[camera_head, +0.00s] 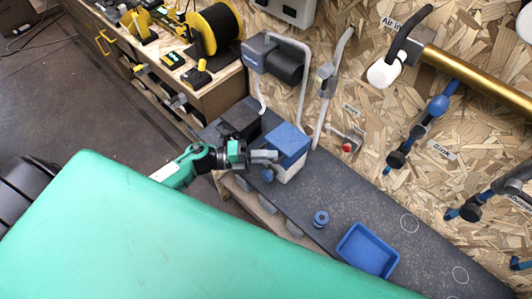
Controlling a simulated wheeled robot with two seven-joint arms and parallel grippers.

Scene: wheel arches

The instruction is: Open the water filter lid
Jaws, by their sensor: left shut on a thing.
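The water filter looks like a small box with a pale grey-white body (290,171) and a blue lid (289,138) on top. It stands on the dark bench against the wall. The lid appears to lie down on the body; I see no gap. My left gripper (266,156) reaches in from the left, with its grey fingers at the box's left side, at lid height. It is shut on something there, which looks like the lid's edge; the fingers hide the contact. A round blue knob (267,175) shows just below the fingers. My right gripper is not in view.
A blue tray (368,250) and a small blue round part (321,219) lie on the dark bench (345,200) to the right. A dark box (240,119) stands behind my left gripper. Pipes and hoses hang on the chipboard wall. A wooden cabinet with a black spool (216,28) stands at the upper left.

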